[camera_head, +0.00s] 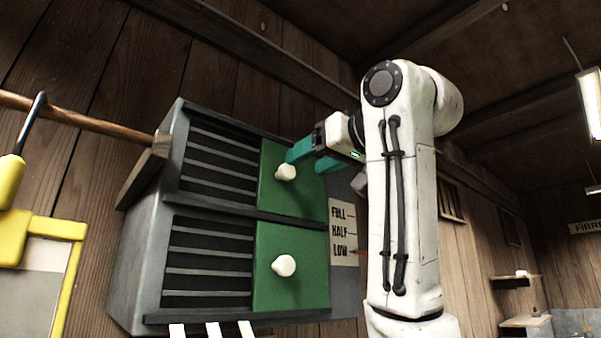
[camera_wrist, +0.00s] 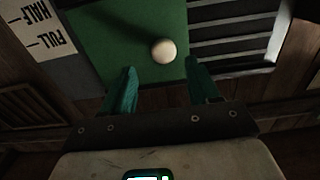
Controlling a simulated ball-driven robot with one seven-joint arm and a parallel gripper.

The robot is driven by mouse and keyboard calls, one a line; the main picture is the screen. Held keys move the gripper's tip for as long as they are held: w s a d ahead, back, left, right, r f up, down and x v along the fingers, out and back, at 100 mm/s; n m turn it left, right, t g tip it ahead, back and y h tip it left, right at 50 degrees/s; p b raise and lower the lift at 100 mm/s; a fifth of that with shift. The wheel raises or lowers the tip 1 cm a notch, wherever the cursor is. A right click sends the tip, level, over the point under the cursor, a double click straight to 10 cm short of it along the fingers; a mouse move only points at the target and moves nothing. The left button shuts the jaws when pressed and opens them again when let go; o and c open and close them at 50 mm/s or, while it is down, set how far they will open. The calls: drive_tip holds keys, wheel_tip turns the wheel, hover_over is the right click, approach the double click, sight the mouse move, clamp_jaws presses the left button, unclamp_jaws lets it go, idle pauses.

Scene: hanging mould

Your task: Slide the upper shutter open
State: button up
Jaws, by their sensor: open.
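The upper shutter (camera_head: 283,200) is a green panel with a white round knob (camera_head: 286,172), at the right of the grey cabinet's upper opening. Dark slats show uncovered to its left. My gripper (camera_head: 308,157) is open in front of the upper shutter, its teal fingers near the knob. In the wrist view the knob (camera_wrist: 163,51) lies ahead of the open fingertips (camera_wrist: 160,65), roughly between them and not gripped. The shutter (camera_wrist: 110,40) fills the middle of that view. Whether a finger touches the knob cannot be told.
A lower green shutter (camera_head: 262,285) with its own white knob (camera_head: 284,265) sits below. A FULL, HALF, LOW label (camera_head: 341,232) is at the right. A wooden pole (camera_head: 75,117) and yellow frame (camera_head: 45,228) are at the left.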

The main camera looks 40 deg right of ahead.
drive_tip(key=s+b, duration=0.1)
drive_tip(key=s, duration=0.5)
drive_tip(key=shift+s+d+b, duration=0.15)
drive_tip(key=shift+s+b, duration=0.05)
drive_tip(key=shift+b, duration=0.15)
drive_tip(key=shift+f, duration=0.1)
